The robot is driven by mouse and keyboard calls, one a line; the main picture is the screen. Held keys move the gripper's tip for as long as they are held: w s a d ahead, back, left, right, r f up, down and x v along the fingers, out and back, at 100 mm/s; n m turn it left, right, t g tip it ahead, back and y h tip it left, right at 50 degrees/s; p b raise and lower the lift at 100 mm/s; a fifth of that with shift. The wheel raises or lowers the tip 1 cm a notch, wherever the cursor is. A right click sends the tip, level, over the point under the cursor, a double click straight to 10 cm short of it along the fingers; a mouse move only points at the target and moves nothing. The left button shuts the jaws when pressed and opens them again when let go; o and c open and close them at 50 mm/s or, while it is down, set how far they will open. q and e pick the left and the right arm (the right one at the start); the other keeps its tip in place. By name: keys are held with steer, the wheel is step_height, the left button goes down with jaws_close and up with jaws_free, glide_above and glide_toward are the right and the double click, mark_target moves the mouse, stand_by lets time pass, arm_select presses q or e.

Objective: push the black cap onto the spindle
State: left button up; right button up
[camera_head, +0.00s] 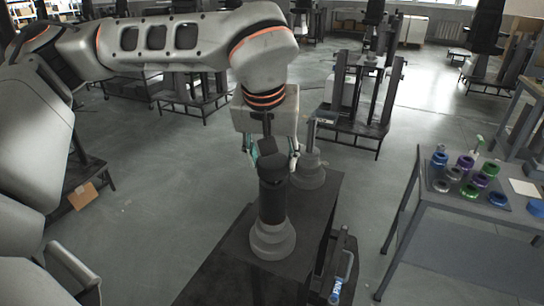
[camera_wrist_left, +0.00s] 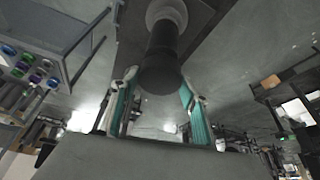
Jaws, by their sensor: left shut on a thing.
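The black cap (camera_head: 272,166) sits at the top of a black upright column (camera_head: 272,206), which rises from a stepped grey base (camera_head: 272,241). My left gripper (camera_head: 272,156) comes down over it from above. In the left wrist view, the cap (camera_wrist_left: 161,78) is between the teal-padded fingers of my left gripper (camera_wrist_left: 157,103), shut on it. The column runs from the cap to its grey base at the top edge. The cap lines up with the column; the spindle is hidden, and I cannot tell whether the cap is fully seated. My right gripper is not in view.
A second grey stepped base (camera_head: 308,174) with a thin upright rod stands just behind, on the same black bench (camera_head: 222,262). A grey table (camera_head: 480,221) with several coloured rings stands to the right, across free floor.

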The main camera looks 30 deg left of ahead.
arm_select(q)
steer(key=shift+f+b, duration=0.35)
steer(key=shift+f, duration=0.55)
stand_by(0.3)
steer(key=shift+s+f, duration=0.1)
steer(key=shift+f, duration=0.1)
stand_by(1.7)
steer(key=o, duration=1.7)
steer(key=shift+r, duration=0.1)
steer(key=shift+r+p, duration=1.05)
steer(key=shift+r+p, duration=0.45)
steer(key=shift+r, duration=2)
